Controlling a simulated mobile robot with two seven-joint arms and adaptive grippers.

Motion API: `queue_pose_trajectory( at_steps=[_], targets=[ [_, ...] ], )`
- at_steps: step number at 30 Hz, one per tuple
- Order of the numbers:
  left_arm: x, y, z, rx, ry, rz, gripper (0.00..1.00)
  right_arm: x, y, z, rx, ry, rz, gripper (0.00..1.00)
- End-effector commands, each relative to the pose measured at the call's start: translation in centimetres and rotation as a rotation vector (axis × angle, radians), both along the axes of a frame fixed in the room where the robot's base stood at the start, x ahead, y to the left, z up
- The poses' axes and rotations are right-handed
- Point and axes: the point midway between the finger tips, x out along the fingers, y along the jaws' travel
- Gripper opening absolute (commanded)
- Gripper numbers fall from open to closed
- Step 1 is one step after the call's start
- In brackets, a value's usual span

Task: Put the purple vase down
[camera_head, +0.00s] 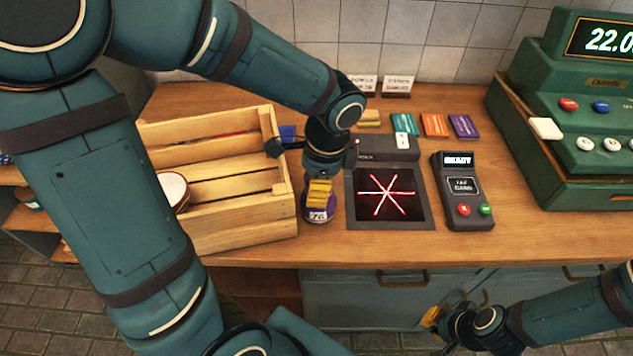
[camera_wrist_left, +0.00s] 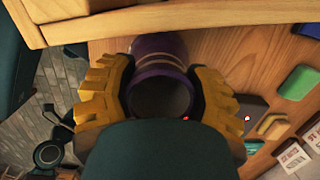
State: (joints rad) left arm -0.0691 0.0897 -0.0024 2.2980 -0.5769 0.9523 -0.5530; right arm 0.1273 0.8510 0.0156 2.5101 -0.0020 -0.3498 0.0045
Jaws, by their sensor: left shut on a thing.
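The purple vase (camera_head: 319,216) is between the wooden crate and the black scanner, near the counter's front edge. It bears a small white label. My left gripper (camera_head: 319,192) is shut on it from above, with yellow fingers on both sides. In the left wrist view the vase (camera_wrist_left: 155,52) shows its dark round opening between the two yellow fingers. I cannot tell whether its base touches the counter (camera_head: 400,247). My right gripper (camera_head: 431,317) hangs in front of the counter at lower right, away from the vase; its finger opening is unclear.
The wooden crate (camera_head: 235,236) stands close left of the vase, with a white-topped round item (camera_head: 173,187) inside. The scanner (camera_head: 420,222) with red lines is close right, then a card terminal (camera_head: 462,190) and a green cash register (camera_head: 580,185). Small coloured boxes (camera_head: 434,124) lie behind.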

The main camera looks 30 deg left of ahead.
Motion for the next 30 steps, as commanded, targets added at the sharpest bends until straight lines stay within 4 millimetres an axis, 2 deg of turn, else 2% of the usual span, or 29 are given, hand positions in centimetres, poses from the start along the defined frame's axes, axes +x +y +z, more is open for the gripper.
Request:
queue_pose_trajectory(
  at_steps=[1,3,4,13,17,30],
  targets=[
    [0.0,0.0,-0.1,-0.001,0.001,0.000,0.63,0.0,0.0,-0.1,0.000,-0.001,0.000,0.00],
    [0.0,0.0,-0.1,0.000,0.000,0.000,0.87,0.0,0.0,-0.1,0.000,-0.001,0.000,0.00],
    [0.0,0.0,-0.1,-0.001,0.001,0.000,0.89,0.0,0.0,-0.1,0.000,-0.001,0.000,0.00],
    [0.0,0.0,0.0,0.000,0.000,0.000,0.89,0.0,0.0,0.0,0.000,-0.001,0.000,0.00],
    [0.1,-0.1,1.0,0.000,-0.002,0.000,0.89,0.0,0.0,0.5,0.000,0.001,0.000,0.00],
    [0.7,-1.0,9.4,0.001,-0.003,0.000,0.89,0.2,0.0,2.8,-0.001,-0.005,-0.007,0.00]
  ],
)
